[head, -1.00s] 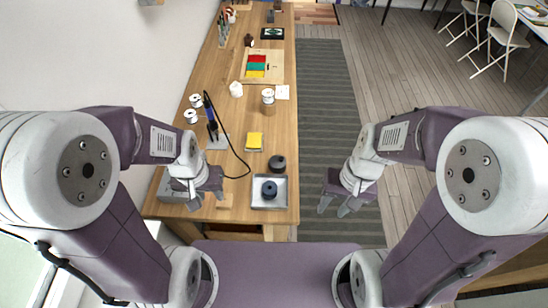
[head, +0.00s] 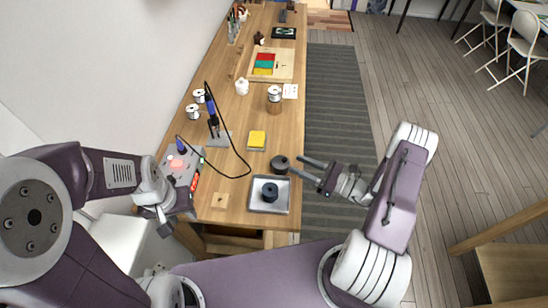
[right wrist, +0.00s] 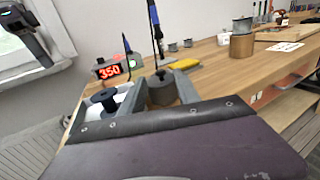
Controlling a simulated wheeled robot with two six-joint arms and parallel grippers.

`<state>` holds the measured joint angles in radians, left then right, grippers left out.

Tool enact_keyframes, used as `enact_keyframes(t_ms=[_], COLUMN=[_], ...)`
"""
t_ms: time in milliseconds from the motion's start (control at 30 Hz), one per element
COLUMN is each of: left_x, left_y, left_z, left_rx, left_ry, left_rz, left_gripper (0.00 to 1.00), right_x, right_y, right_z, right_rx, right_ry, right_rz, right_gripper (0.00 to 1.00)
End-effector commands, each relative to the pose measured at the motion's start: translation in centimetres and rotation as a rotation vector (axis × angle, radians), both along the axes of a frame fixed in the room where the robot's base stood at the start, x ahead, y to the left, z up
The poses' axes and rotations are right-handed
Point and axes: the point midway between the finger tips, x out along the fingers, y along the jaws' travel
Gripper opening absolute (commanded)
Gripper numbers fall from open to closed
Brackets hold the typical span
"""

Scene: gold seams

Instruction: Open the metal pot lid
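The small dark grey metal pot (head: 279,165) stands on the wooden table just behind the tray. In the right wrist view the pot (right wrist: 162,93) is upright, and its lid (right wrist: 160,76) with a small knob is on top. My right gripper (head: 302,168) is open and reaches in from the right, its fingertips close to the pot. In the right wrist view the pot shows between the open fingers; contact cannot be made out. My left gripper (head: 178,222) is open and empty at the table's near left corner.
A grey tray (head: 284,208) holding a black spool (head: 270,191) stands in front of the pot. A soldering station (head: 180,165) with a red display stands at left, with an iron on a stand and a cable. A yellow sponge (head: 256,138) lies behind the pot.

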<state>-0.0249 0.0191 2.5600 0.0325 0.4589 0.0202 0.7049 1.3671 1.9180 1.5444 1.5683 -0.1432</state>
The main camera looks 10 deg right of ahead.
Motion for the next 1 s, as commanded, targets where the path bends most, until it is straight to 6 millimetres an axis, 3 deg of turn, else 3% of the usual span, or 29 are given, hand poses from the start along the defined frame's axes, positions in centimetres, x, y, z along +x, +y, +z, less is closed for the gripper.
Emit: enact_keyframes(t_ms=[500, 833, 867, 1000], left_x=[0.0, 0.0, 0.0, 0.0], left_y=[0.0, 0.0, 0.0, 0.0], left_z=[2.0, 2.0, 2.0, 2.0], left_rx=[0.0, 0.0, 0.0, 0.0], left_ry=[0.0, 0.0, 0.0, 0.0], left_rz=[0.0, 0.0, 0.0, 0.0], left_gripper=[0.36, 0.36, 0.36, 0.36], right_x=[5.1, 5.6, 5.6, 5.6], right_y=[6.7, 7.3, 7.3, 7.3], right_z=[0.2, 0.1, 0.1, 0.1], right_rx=[-0.001, -0.001, -0.001, -0.001], right_ry=[0.0, 0.001, 0.001, 0.001], right_rz=[0.009, 0.005, 0.005, 0.006], right_gripper=[0.39, 0.39, 0.36, 0.0])
